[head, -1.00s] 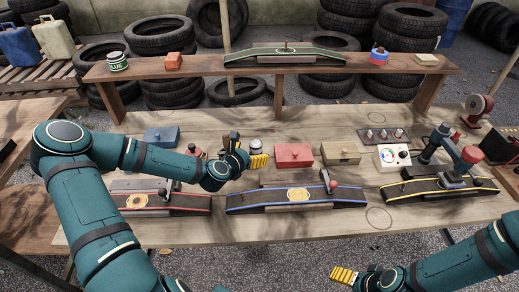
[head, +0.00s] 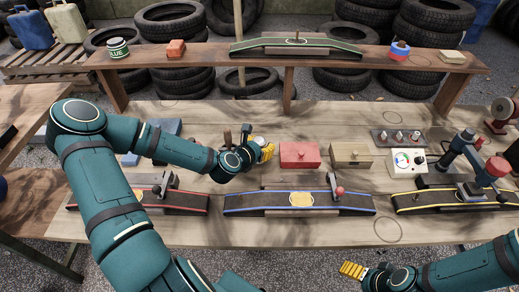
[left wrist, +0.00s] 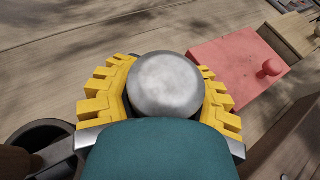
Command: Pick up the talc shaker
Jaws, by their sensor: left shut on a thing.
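The talc shaker shows in the left wrist view as a round, dull silver top (left wrist: 166,84) between the yellow fingers. In the head view its pale top (head: 262,141) shows just above the fingers. My left gripper (head: 267,153) is shut on the shaker, with one finger on each side; it also shows in the left wrist view (left wrist: 166,92). The shaker's lower body is hidden, and I cannot tell whether its base touches the bench. My right gripper (head: 353,271) is at the bottom of the head view, away from the shaker; its finger opening is unclear.
A red box (head: 299,155) with a knob stands close right of the left gripper, and a wooden box (head: 350,156) beyond it. A blue-edged ramp (head: 250,203) lies in front. A raised shelf (head: 210,57) spans the back. Bare bench (head: 240,232) lies along the front.

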